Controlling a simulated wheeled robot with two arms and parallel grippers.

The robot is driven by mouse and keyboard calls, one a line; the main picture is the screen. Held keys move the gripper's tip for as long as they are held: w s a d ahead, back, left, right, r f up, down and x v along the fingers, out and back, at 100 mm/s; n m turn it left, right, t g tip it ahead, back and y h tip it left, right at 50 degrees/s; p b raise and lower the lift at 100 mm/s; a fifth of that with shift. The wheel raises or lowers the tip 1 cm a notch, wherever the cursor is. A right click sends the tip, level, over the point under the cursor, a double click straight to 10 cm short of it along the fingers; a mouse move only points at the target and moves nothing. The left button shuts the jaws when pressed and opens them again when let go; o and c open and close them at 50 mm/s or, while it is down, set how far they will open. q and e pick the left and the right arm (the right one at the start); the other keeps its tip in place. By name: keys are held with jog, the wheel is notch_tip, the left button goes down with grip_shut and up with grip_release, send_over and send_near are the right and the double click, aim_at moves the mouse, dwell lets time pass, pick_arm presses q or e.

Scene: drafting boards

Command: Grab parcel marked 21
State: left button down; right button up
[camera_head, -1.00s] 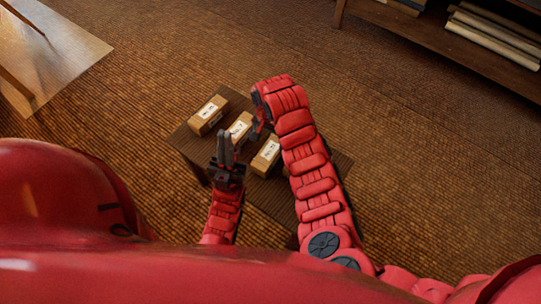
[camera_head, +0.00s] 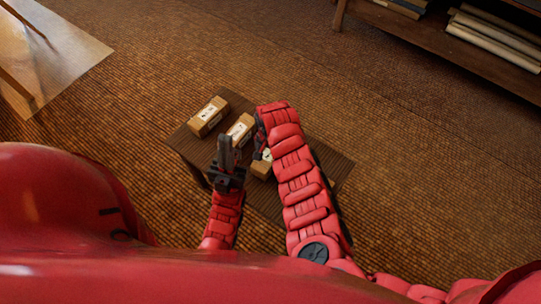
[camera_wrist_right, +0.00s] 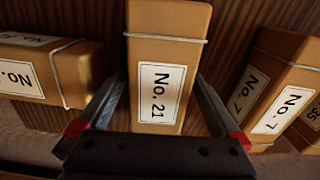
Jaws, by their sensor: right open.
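The parcel marked No. 21 (camera_wrist_right: 165,70) is a brown box with a white label and a string, seen in the right wrist view. My right gripper (camera_wrist_right: 158,100) is open, with one finger on each side of this box; I cannot tell whether they touch it. In the head view my right gripper (camera_head: 262,146) is over a parcel (camera_head: 262,170) that its arm partly hides; no number is readable there. My left gripper (camera_head: 226,150) is upright in front of the parcels; its fingers look close together, but their opening is unclear.
A parcel marked No. 7 (camera_wrist_right: 275,92) stands right of No. 21, and another labelled parcel (camera_wrist_right: 45,70) stands left. Two parcels (camera_head: 209,116) (camera_head: 240,128) show on the small dark slatted table (camera_head: 325,160). A shelf (camera_head: 470,50) stands at the back right.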

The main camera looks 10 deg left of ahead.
grip_shut()
dwell(0.3)
